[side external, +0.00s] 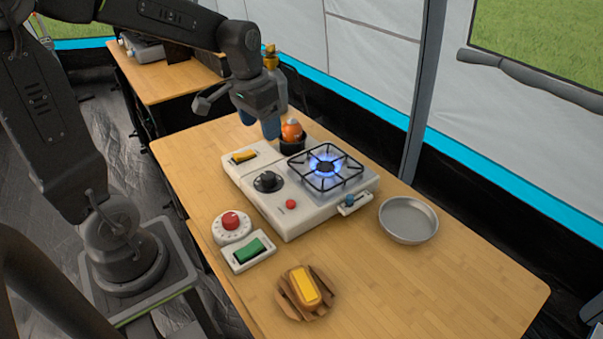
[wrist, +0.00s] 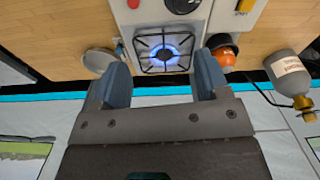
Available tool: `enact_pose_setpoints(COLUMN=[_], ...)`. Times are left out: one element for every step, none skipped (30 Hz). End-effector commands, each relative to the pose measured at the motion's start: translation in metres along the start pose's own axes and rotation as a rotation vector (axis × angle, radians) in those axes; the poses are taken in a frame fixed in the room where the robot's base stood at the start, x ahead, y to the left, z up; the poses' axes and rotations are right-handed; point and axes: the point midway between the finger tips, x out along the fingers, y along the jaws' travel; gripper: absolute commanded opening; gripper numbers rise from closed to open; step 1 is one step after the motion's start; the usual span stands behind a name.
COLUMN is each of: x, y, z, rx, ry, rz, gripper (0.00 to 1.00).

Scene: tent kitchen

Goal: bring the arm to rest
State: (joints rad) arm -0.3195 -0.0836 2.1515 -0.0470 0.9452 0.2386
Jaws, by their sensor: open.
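My gripper (side external: 259,123) hangs above the back edge of the wooden table, behind and left of the stove in the side view. Its two blue fingers are apart, with nothing between them. In the wrist view the open fingers (wrist: 163,82) frame the stove's burner beyond them. The white camp stove (side external: 290,226) has a blue flame (side external: 325,167) burning under its black grate. An orange, rounded object (side external: 291,130) sits in a dark cup close to the gripper; I cannot tell from these views whether they touch.
A round metal pan (side external: 408,220) stands right of the stove. A grey gas bottle (wrist: 287,70) stands behind.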

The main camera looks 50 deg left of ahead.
Motion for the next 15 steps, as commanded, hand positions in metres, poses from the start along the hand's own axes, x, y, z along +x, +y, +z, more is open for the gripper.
enact_pose_setpoints(x=[-0.015, -0.022, -0.030, -0.035, -0.040, -0.045, -0.049, -0.052, -0.055, -0.057, -0.059, -0.060, -0.061, -0.062, -0.062], y=[0.016, 0.024, 0.033, 0.040, 0.046, 0.054, 0.059, 0.063, 0.068, 0.072, 0.074, 0.077, 0.079, 0.081, 0.082], z=[0.013, 0.020, 0.030, 0.039, 0.047, 0.058, 0.065, 0.073, 0.082, 0.088, 0.094, 0.101, 0.105, 0.109, 0.113], rx=[0.022, 0.030, 0.040, 0.047, 0.054, 0.064, 0.070, 0.076, 0.082, 0.088, 0.090, 0.095, 0.098, 0.099, 0.102], ry=[0.049, 0.073, 0.105, 0.128, 0.152, 0.182, 0.205, 0.226, 0.253, 0.271, 0.288, 0.306, 0.319, 0.329, 0.340], rz=[-0.008, -0.010, -0.012, -0.013, -0.013, -0.011, -0.010, -0.008, -0.004, 0.000, 0.003, 0.008, 0.011, 0.015, 0.018], gripper=[0.69, 0.69, 0.69, 0.69, 0.69, 0.69, 0.69, 0.69, 0.69, 0.69, 0.69, 0.69, 0.69, 0.69, 0.69])
